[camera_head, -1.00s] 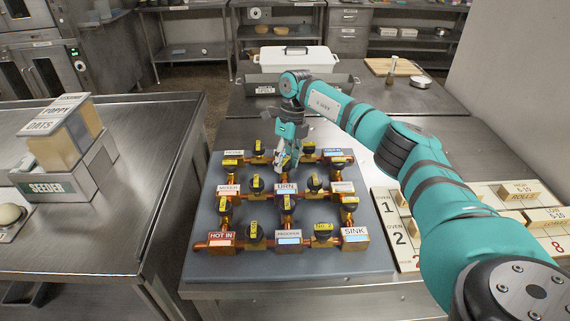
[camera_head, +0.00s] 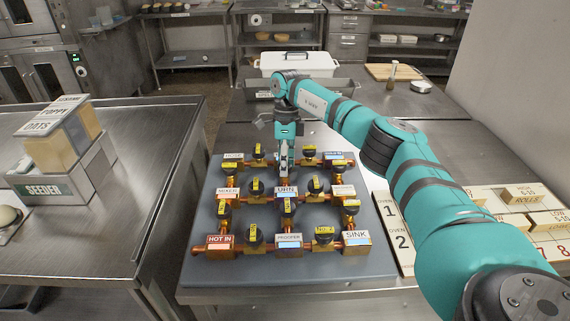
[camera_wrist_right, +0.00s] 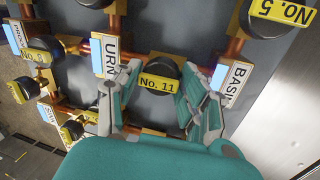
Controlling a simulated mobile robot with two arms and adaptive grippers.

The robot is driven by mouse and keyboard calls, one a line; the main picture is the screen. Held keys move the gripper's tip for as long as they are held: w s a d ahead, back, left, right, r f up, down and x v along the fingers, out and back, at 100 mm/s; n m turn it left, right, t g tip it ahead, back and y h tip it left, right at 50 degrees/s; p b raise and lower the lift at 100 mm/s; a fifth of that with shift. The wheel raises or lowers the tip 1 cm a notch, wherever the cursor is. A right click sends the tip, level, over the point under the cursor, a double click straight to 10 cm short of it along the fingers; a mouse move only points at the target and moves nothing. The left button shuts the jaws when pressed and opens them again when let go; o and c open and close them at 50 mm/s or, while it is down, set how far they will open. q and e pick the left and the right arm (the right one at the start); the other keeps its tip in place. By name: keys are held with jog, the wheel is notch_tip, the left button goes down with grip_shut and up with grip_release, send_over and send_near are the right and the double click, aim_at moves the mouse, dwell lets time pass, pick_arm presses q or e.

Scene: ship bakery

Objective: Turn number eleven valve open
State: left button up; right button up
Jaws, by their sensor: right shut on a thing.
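The number eleven valve (camera_wrist_right: 160,68) has a round black knob with a yellow No. 11 label. My right gripper (camera_wrist_right: 160,88) is shut on this knob, one finger on each side. The label runs roughly along the line between the two blocks. In the head view my right gripper (camera_head: 284,168) points down just behind the URN block (camera_head: 286,190) and hides the valve. My left gripper is not in view.
Several other black-knobbed valves, such as No. 5 (camera_wrist_right: 285,10), stand close around on the grey valve board (camera_head: 290,268). A board of numbered oven tiles (camera_head: 392,225) lies right, under my arm. A seeder box (camera_head: 60,180) stands on the left table.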

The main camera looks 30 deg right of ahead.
jog(key=shift+w+d+r, duration=0.1)
jog(key=shift+d+r, duration=0.05)
jog(key=shift+r, duration=0.1)
jog(key=o, duration=0.8)
jog(key=shift+c, duration=0.2)
jog(key=o, duration=0.3)
jog(key=shift+f, duration=0.2)
jog(key=shift+o, duration=0.2)
jog(key=shift+r, duration=0.3)
jog(key=v, duration=1.1)
jog(key=shift+r, duration=0.2)
